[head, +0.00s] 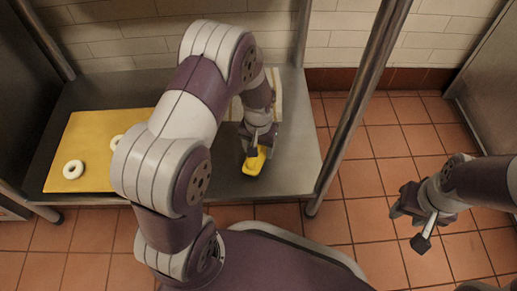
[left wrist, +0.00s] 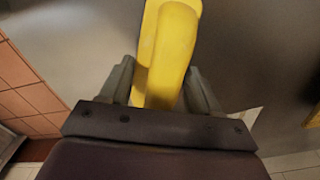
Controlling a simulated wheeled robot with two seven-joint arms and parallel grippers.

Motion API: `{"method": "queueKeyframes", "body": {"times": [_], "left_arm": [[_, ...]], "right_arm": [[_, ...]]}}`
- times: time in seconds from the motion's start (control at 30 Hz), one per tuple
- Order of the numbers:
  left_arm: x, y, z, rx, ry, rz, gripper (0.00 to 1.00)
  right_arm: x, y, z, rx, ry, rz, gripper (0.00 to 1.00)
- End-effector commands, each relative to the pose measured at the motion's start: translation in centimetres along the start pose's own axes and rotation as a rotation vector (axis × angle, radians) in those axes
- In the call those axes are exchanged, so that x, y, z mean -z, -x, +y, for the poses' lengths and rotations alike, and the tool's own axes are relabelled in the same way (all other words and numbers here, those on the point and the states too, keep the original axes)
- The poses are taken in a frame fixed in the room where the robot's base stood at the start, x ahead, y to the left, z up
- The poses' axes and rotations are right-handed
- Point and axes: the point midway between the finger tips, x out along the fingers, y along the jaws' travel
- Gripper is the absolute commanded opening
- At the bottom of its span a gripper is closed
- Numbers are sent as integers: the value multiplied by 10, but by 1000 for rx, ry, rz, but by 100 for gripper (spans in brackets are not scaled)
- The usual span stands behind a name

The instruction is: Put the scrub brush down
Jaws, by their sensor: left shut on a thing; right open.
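The scrub brush (head: 253,164) shows as a yellow piece at the right front part of the metal table (head: 290,178). My left gripper (head: 256,146) is shut on it, seen from above in the head view. In the left wrist view the yellow brush (left wrist: 168,50) lies between the two fingers of the left gripper (left wrist: 162,85). Whether the brush touches the table top cannot be told. My right gripper (head: 424,222) is open and empty, over the tiled floor to the right of the table.
A yellow board (head: 88,140) with white bagels (head: 73,169) lies on the left of the table. A pale flat thing (head: 273,95) lies at the back right, partly hidden by my left arm. A metal post (head: 355,110) rises at the table's right edge.

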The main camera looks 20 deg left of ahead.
Motion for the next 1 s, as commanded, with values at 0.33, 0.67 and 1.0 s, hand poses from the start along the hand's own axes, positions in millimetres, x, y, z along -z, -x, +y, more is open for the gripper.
{"method": "queueKeyframes", "body": {"times": [0.33,0.67,1.0], "left_arm": [[0,-2,0,0,0,0,88],[0,12,0,0,0,0,88],[0,78,0,0,0,0,88]], "right_arm": [[0,1,0,0,0,0,43],[1,10,0,0,0,0,43],[7,59,0,0,0,0,43]]}}
